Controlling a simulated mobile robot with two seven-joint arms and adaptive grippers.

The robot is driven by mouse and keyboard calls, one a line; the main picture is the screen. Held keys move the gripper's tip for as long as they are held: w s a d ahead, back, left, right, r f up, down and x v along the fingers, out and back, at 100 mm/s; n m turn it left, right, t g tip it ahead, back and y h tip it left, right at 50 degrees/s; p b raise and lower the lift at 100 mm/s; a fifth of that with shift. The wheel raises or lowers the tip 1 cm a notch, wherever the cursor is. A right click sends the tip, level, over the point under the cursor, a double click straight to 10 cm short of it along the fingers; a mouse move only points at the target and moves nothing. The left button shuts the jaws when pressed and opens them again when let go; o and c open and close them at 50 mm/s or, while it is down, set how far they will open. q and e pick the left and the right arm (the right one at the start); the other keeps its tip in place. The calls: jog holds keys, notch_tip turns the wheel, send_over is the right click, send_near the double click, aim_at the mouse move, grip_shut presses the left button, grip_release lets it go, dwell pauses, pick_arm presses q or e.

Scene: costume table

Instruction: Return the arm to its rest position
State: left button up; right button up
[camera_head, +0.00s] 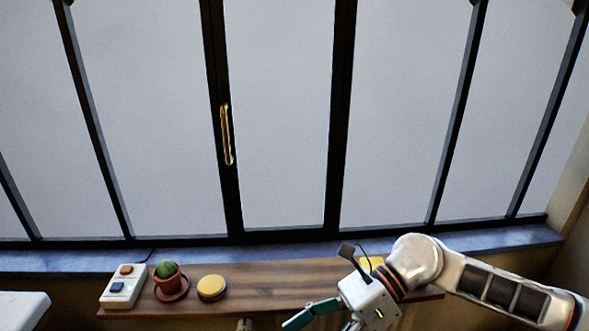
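My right arm comes in from the right, over the right end of a narrow wooden table (265,273). My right gripper (297,321) is at the bottom edge of the head view, pointing down and left, with a teal finger showing. The rest of the fingers are cut off or hidden, so its opening is unclear. I see nothing held in the visible part. My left arm and gripper are not in view.
A yellow thing (371,263) is partly hidden behind my arm. Tall windows (285,110) stand behind.

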jog(key=w+a+r+m+t+y, duration=0.3)
jog(key=a+r+m+t+y, duration=0.35)
jog(key=m+y, duration=0.5)
jog(key=w+d+f+m+t+h, duration=0.4)
jog(key=m+t, duration=0.3)
jog(key=m, duration=0.3)
jog(key=w+d+f+m+t+h, duration=0.4)
jog(key=m+t, duration=0.3)
jog(key=m, duration=0.4)
jog(key=s+d+f+m+h, duration=0.3)
jog(key=d+f+m+h, duration=0.6)
jog(key=f, duration=0.6)
jog(key=s+d+f+m+g+h, duration=0.3)
jog(key=s+d+f+m+g, duration=0.2)
jog(key=f, duration=0.9)
jog(key=s+d+m, duration=0.2)
jog(key=s+d, duration=0.2)
jog(key=s, duration=0.2)
jog(key=shift+s, duration=0.3)
jog(key=shift+a, duration=0.1)
